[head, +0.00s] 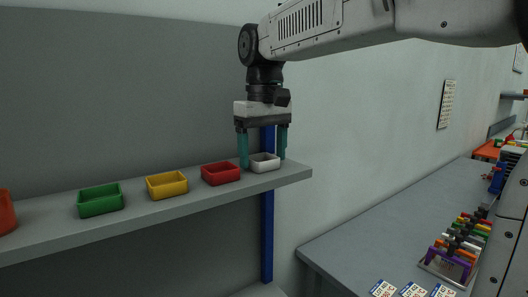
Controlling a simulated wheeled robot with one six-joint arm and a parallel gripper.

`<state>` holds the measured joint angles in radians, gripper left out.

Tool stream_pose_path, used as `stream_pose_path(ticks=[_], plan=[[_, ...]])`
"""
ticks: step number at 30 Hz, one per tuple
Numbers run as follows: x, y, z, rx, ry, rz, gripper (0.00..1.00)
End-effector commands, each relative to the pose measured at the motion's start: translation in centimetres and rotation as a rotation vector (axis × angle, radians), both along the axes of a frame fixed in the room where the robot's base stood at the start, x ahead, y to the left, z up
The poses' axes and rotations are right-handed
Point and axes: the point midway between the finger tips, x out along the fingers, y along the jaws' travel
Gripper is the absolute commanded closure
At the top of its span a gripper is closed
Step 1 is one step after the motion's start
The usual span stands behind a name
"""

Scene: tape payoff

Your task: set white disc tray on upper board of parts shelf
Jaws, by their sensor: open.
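A small white tray (265,163) rests on the upper board (150,213) of the shelf, close to the board's right end. My gripper (262,160) points down over it, with one teal finger on each side of the tray. The fingers are open. I cannot tell whether they touch the tray's walls. The inside of the tray is mostly hidden from this angle.
On the same board, left of the white tray, stand a red tray (220,174), a yellow tray (167,185), a green tray (100,200) and an orange container (5,213). A blue post (267,235) stands by the board's right end. A grey bench (375,235) with colourful parts lies to the right.

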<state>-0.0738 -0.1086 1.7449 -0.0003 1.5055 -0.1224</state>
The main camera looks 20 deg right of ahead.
Motion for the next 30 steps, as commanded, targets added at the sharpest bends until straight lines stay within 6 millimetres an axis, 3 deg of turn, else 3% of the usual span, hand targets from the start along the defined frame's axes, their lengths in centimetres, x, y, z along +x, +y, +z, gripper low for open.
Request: stream_pose_path(ticks=[18,25,30], plan=[[0.1,0.0,10.9,0.0,-0.002,0.0,0.25],[0.0,0.0,12.1,0.0,0.0,0.0,0.25],[-1.8,-0.3,10.9,0.0,-0.007,-0.014,0.25]])
